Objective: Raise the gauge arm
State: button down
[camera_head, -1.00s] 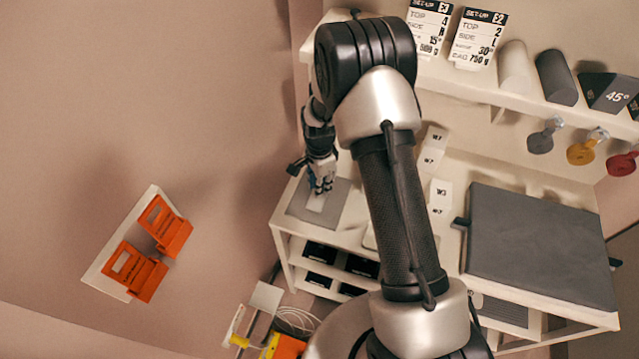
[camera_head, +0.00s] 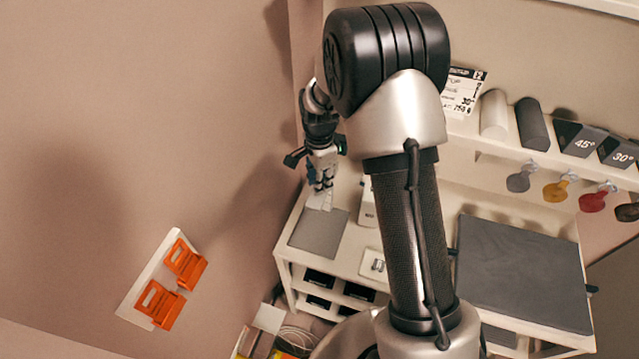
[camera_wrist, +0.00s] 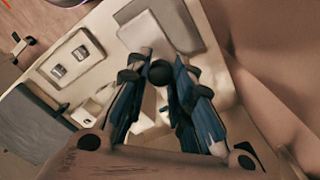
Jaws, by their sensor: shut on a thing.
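My gripper (camera_head: 321,187) is at the left end of the bench, at the far edge of a flat grey pad (camera_head: 318,236). I cannot tell whether the piece touches the pad.
A white plate with small fittings (camera_head: 374,265) lies right of the pad. A large dark grey slab (camera_head: 520,270) covers the bench's right side. A shelf above holds cylinders (camera_head: 531,124) and angle blocks (camera_head: 582,140); coloured tags (camera_head: 557,188) hang below. Orange holders (camera_head: 160,304) are on the left wall.

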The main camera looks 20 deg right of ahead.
jog(key=shift+w+r, duration=0.2)
jog(key=shift+r, duration=0.05)
jog(key=c, duration=1.6)
grip_release()
jog(key=shift+s+r, duration=0.1)
jog(key=shift+s, duration=0.1)
jog(key=shift+o, duration=1.2)
notch_tip(320, 180, up, 12)
